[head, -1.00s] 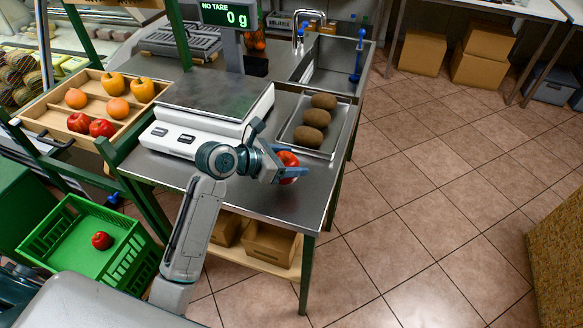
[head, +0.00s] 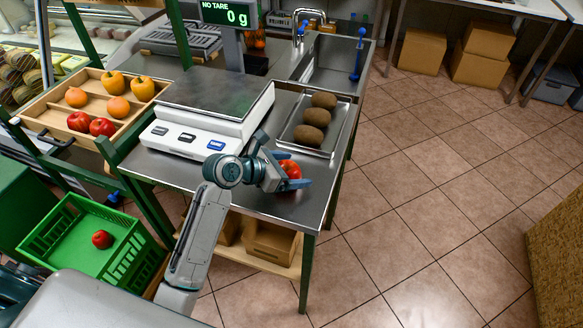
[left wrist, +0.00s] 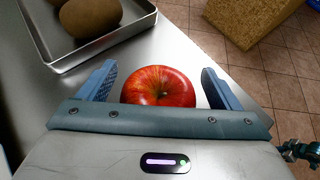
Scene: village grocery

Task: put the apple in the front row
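A red apple (head: 292,169) is at the front right part of the steel counter (head: 262,203). My left gripper (head: 293,171) is open around it. In the left wrist view the apple (left wrist: 159,88) sits between the two blue fingers, with a gap on each side. A wooden display tray (head: 48,112) at the left is divided into rows. Its front row holds two red apples (head: 102,127), the middle row two orange round fruits (head: 118,107), the back row yellow peppers (head: 142,89). Another red apple (head: 101,239) lies in a green crate (head: 125,262). My right gripper is not seen.
A white scale (head: 200,128) with its display reading 0 g stands left of the gripper. A metal tray (head: 335,135) with three brown, kiwi-like fruits (head: 306,135) lies just behind the apple. A sink (head: 330,66) is further back.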

